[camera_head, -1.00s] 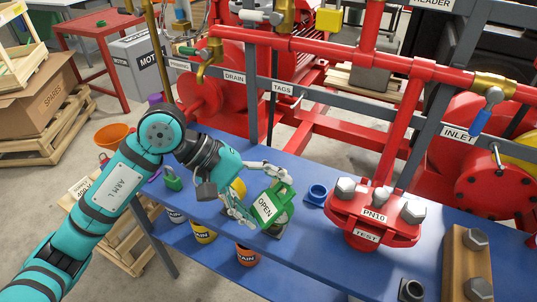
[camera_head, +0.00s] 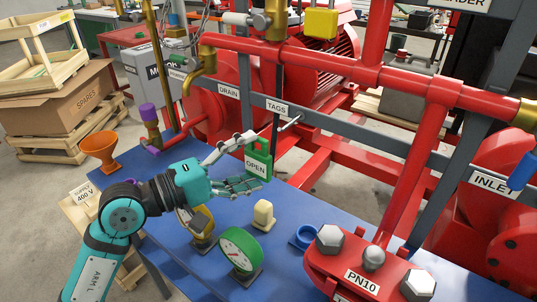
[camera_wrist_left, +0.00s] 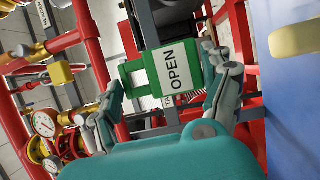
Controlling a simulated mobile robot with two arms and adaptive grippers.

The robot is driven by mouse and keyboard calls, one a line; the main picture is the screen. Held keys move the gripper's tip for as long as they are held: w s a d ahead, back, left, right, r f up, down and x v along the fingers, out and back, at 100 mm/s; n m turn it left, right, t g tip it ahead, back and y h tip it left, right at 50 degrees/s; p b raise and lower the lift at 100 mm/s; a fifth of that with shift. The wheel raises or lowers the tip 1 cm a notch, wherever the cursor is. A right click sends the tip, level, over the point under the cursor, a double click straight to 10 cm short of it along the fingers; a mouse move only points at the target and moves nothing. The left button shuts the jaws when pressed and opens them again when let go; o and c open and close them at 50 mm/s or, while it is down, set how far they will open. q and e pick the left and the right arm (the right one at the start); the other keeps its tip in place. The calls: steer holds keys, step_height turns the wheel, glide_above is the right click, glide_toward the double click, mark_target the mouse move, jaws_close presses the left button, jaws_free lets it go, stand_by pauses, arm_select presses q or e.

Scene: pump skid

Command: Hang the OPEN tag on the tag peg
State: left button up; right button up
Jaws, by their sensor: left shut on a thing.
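The OPEN tag (camera_head: 257,166) is green with a white label and a loop at its top. My left gripper (camera_head: 247,160) is shut on it and holds it roughly upright above the blue table. In the left wrist view, the tag (camera_wrist_left: 172,70) sits between the fingers of the gripper (camera_wrist_left: 165,88), its lettering turned sideways. The tag peg (camera_head: 289,124) is a thin metal rod on the grey rail by the TAGS label (camera_head: 277,107). The tag is just below and left of it in the head view, apart from it. My right gripper is not in view.
Red pipes (camera_head: 330,68) run above and behind the rail. An orange funnel (camera_head: 100,147) is at left.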

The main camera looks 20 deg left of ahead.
arm_select(q)
steer(key=shift+w+r+p, duration=0.15)
steer(key=shift+w+p, duration=0.25)
steer(key=shift+w, duration=0.05)
steer(key=shift+w+d, duration=0.1)
steer(key=shift+w, duration=0.2)
steer(key=shift+w+d, duration=0.15)
steer(key=shift+w, duration=0.2)
steer(key=shift+w+d+f+p, duration=0.1)
steer(key=shift+w+d+p, duration=0.05)
steer(key=shift+w+p, duration=0.15)
steer(key=shift+w+d+f+p, duration=0.1)
steer(key=shift+w+p, duration=0.05)
steer(key=shift+w, duration=0.25)
steer(key=shift+w+d, duration=0.1)
steer(key=shift+w, duration=0.1)
steer(key=shift+w+d+f, duration=0.1)
steer(key=shift+w, duration=0.05)
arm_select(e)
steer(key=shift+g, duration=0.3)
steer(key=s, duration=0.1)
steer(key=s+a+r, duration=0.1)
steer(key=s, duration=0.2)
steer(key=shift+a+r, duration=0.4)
